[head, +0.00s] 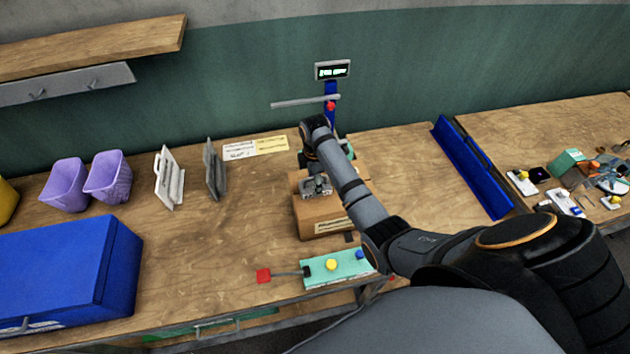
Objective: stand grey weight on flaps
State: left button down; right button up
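A brown cardboard box (327,226) with a printed label on its front stands on the wooden bench near the middle of the head view. My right arm reaches in from the right, and my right gripper (316,190) points down at the top of the box. Grey metallic shapes show at its tip, over or on the box top. I cannot tell gripper fingers from a grey weight there, nor whether the fingers are open or shut. The box's flaps are mostly hidden by the arm. My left gripper is not in view.
A blue post with a grey bar (305,102) and display (332,69) stands behind the box. A green panel (335,268) with buttons lies in front. Purple bins (108,178), metal plates (169,180) and a blue case (65,265) stand left. A blue divider (472,168) is right.

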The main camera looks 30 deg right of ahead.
jog(key=o, duration=0.4)
jog(key=shift+s, duration=0.1)
jog(key=shift+s+f, duration=0.1)
jog(key=shift+f, duration=0.05)
notch_tip(320, 180, up, 8)
jog(key=shift+f, duration=0.1)
dwell(0.6)
